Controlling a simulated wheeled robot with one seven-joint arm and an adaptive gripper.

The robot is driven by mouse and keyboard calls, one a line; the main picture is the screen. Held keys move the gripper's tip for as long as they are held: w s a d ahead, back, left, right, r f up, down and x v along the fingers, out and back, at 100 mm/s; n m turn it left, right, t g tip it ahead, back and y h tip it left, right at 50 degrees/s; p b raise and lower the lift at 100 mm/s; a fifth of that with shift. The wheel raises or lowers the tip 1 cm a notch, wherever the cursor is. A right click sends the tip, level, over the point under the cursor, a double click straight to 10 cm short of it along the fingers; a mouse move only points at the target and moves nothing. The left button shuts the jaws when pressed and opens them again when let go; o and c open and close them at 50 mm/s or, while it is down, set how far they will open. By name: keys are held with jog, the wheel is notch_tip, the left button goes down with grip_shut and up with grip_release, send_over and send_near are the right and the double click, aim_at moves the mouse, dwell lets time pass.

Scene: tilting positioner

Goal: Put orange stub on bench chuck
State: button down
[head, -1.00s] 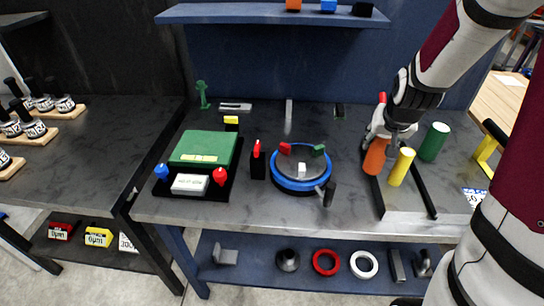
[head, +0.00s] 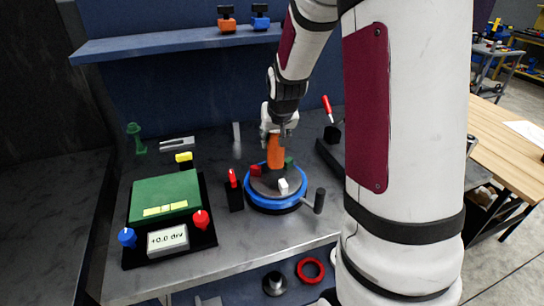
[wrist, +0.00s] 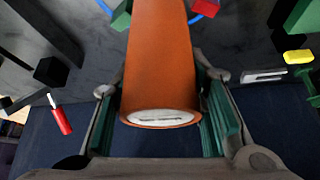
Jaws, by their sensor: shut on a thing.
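My gripper (head: 278,128) is shut on the orange stub (head: 275,152), its fingers on both sides of the upper part. The stub is upright over the bench chuck (head: 262,203), a round dark plate with a blue ring. Its lower end is near the middle of the red jaw (head: 256,170), white jaw (head: 283,187) and green jaw (head: 289,162). I cannot tell whether it touches the plate. In the wrist view the orange stub (wrist: 158,60) lies between green finger pads, its pale slotted end face toward the camera.
A black-handled lever (head: 319,201) sticks out at the chuck's right. A black block with a red lever (head: 234,190) stands left of it. Further left is a green-topped control box (head: 165,197) with a display. A shelf (head: 170,42) hangs behind. My arm hides the bench's right part.

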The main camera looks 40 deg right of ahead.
aim_at(275, 152)
jog(key=shift+f, duration=2.45)
jog(key=shift+f, duration=0.2)
jog(key=c, duration=1)
grip_release()
jog(key=v, duration=1.2)
jog(key=shift+s+a+r+n+y, duration=0.45)
jog(key=shift+s+a+r+n, duration=0.45)
jog(key=shift+s+a+r, duration=1.6)
jog(key=shift+s+a+r+n+y, duration=0.4)
jog(key=shift+s+a+r+n, duration=0.55)
jog(key=shift+s+a, duration=3.05)
jog(key=shift+s+a+r+n+y, duration=0.45)
jog(key=shift+s+a+r+n, duration=0.4)
jog(key=shift+s+a+r, duration=2.2)
